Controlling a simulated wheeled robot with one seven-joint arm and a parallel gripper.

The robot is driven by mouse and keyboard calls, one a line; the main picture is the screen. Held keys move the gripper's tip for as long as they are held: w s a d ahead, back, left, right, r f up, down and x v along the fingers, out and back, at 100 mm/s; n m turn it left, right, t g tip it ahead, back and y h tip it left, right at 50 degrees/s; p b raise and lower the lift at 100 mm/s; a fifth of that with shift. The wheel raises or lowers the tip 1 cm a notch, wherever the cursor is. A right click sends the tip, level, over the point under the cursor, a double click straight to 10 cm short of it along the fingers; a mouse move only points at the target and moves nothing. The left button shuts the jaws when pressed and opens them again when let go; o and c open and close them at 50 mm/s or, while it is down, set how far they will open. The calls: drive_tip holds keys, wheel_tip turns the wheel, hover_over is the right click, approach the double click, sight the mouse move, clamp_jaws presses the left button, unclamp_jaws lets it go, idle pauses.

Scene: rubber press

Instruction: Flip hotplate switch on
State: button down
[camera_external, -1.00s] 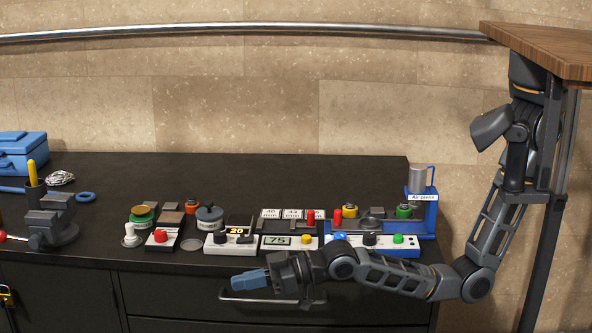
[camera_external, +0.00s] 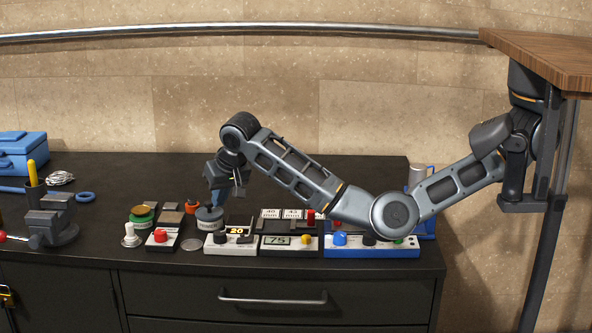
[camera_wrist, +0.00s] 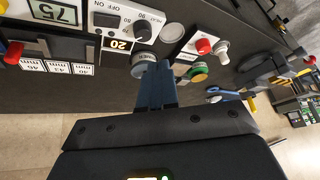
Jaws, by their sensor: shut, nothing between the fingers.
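The hotplate (camera_external: 231,249) is a white-fronted unit near the bench's front edge, with a black dial and a lit display reading 20. In the wrist view its panel (camera_wrist: 122,8) shows upper left, with ON/OFF lettering, a dark switch (camera_wrist: 105,21) beside the dial (camera_wrist: 142,33). The switch position is too small to tell. My gripper (camera_external: 217,202) points down over the bench, behind the hotplate, close to a grey round-topped pot (camera_external: 208,217). Its blue fingers (camera_wrist: 157,72) are shut and empty, apart from the switch; in the wrist view they overlap the pot.
To the hotplate's right are a unit reading 75 (camera_external: 290,243) and a blue-based unit (camera_external: 372,252). To its left is a red-button box (camera_external: 162,241). A vise (camera_external: 52,220) stands far left.

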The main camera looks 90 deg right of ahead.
drive_tip(key=s+d+r+m+g, duration=0.2)
drive_tip(key=s+m+g, duration=0.2)
drive_tip(key=m, duration=0.3)
drive_tip(key=shift+s+d+r+y, duration=0.3)
drive_tip(key=shift+s+d+r, duration=0.05)
drive_tip(key=shift+s+d, duration=0.05)
drive_tip(key=p, duration=0.2)
hover_over(251, 237)
drive_tip(key=a, duration=0.1)
wheel_tip(251, 237, down, 12)
drive_tip(key=shift+w+a+f, duration=0.15)
drive_tip(key=shift+f, duration=0.6)
